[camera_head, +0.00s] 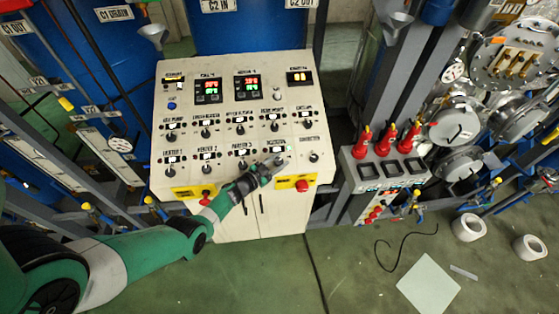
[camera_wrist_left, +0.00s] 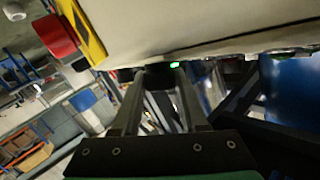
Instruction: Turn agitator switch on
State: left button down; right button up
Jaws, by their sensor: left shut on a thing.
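A cream control panel (camera_head: 222,105) with rows of labelled black rotary switches stands in the middle of the head view. My left gripper (camera_head: 280,164) reaches its bottom row, at the fourth switch from the left. That label is too small to read surely, but its place fits the agitator switch. In the left wrist view my left gripper (camera_wrist_left: 158,76) is shut on a dark knob, the agitator switch (camera_wrist_left: 157,67), at the panel face. A green light shows beside the knob. The fingers hide most of the knob in the head view. My right gripper is not in view.
A red emergency button (camera_head: 302,185) on a yellow plate sits just right of my left gripper. A smaller box with red-tipped fittings (camera_head: 384,170) stands to the right. Pipes and flanges fill the far right. The green floor (camera_head: 260,275) in front is mostly clear.

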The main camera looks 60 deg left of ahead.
pick_arm(q)
jog(key=shift+r, duration=0.2)
jog(key=shift+c, duration=2.2)
grip_release()
jog(key=shift+f, duration=0.15)
jog(key=shift+s, duration=0.1)
jog(key=v, duration=1.1)
jog(key=shift+s, duration=0.25)
jog(key=shift+d, duration=0.1)
